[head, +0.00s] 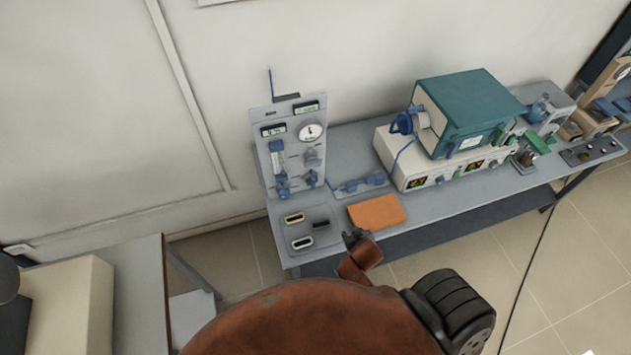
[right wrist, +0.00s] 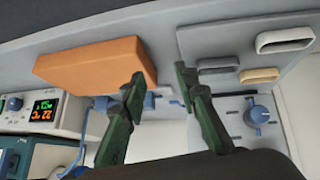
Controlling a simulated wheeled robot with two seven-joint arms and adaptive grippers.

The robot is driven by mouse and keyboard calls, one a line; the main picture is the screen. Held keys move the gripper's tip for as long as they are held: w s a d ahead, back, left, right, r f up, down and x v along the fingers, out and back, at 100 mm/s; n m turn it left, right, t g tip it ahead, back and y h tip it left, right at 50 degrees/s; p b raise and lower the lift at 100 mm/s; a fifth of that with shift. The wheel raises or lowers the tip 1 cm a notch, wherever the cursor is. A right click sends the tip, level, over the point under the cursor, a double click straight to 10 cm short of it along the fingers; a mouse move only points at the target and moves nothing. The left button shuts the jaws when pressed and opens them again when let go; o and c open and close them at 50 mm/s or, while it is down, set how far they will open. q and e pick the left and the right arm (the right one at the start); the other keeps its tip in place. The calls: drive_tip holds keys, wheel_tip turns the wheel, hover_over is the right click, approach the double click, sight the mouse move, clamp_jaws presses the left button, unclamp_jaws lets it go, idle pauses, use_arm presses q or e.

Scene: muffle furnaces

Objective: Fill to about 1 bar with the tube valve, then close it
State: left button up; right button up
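The grey gas panel (head: 265,160) stands upright at the left end of the bench. It carries a round white gauge (head: 311,131), whose reading is too small to tell, and blue valve knobs (head: 311,178) low down. Blue fittings (head: 362,184) lie on the bench beside the panel; I cannot tell which part is the tube valve. My right gripper (right wrist: 160,77) is open and empty, its dark green fingers apart over the bench. My left gripper is out of view.
An orange block (head: 377,212) lies near the bench's front edge, beside several small handles (head: 302,243) on a grey plate. The teal furnace (head: 470,110) with a blue end fitting sits on a white controller (head: 440,168) to the right. A smaller table (head: 150,300) stands at lower left.

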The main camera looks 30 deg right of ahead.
drive_tip(key=w+r+t+h+p, duration=0.1)
drive_tip(key=w+r+t, duration=0.25)
drive_tip(key=w, duration=0.55)
drive_tip(key=t+y, duration=0.1)
drive_tip(key=t, duration=0.2)
approach(314, 182)
drive_tip(key=w, duration=0.1)
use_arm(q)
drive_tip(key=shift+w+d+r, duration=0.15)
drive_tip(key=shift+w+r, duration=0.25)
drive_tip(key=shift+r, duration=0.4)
use_arm(e)
drive_tip(key=shift+f+x, duration=0.2)
drive_tip(key=shift+x, duration=3.65)
drive_tip(key=shift+s, duration=0.15)
drive_tip(key=shift+c, duration=0.6)
clamp_jaws()
